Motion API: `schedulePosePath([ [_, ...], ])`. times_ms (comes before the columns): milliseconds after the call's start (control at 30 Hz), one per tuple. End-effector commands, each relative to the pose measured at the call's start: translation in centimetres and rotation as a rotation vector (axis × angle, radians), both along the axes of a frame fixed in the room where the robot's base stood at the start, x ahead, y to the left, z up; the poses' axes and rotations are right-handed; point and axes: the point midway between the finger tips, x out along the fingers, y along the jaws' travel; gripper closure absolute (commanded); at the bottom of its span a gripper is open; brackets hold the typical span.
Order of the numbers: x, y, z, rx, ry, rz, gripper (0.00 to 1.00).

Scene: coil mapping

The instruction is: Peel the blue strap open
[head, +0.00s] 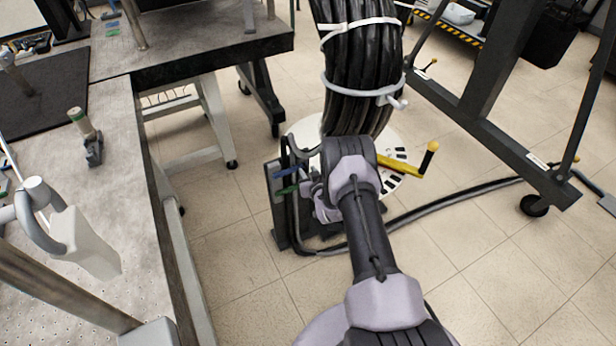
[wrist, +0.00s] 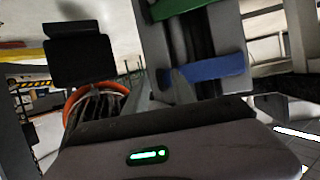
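The blue strap (head: 284,171) shows as a small tab at the upper left side of a dark stand in the head view. In the wrist view the blue strap (wrist: 212,70) lies across a grey post with a dark channel, to the right of the picture's middle. My gripper (head: 318,198) is close to the right of the strap in the head view, partly hidden by my own wrist. Its fingertips cannot be made out clearly, and I cannot tell whether it touches the strap.
A green strap (head: 287,190) sits close to the blue one, and it also shows in the wrist view (wrist: 188,9). A large black coil (head: 362,60) with white ties stands behind. A yellow crank (head: 410,166) sticks out right. A workbench (head: 130,200) fills the left side.

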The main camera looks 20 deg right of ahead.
Motion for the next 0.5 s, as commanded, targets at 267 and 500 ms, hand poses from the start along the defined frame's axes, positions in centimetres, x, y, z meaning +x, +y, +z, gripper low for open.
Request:
schedulePosePath([
  [267, 0.28, -0.03, -0.03, 0.0, 0.001, 0.0, 0.69],
  [500, 0.25, -0.04, -0.04, 0.0, 0.001, 0.0, 1.0],
])
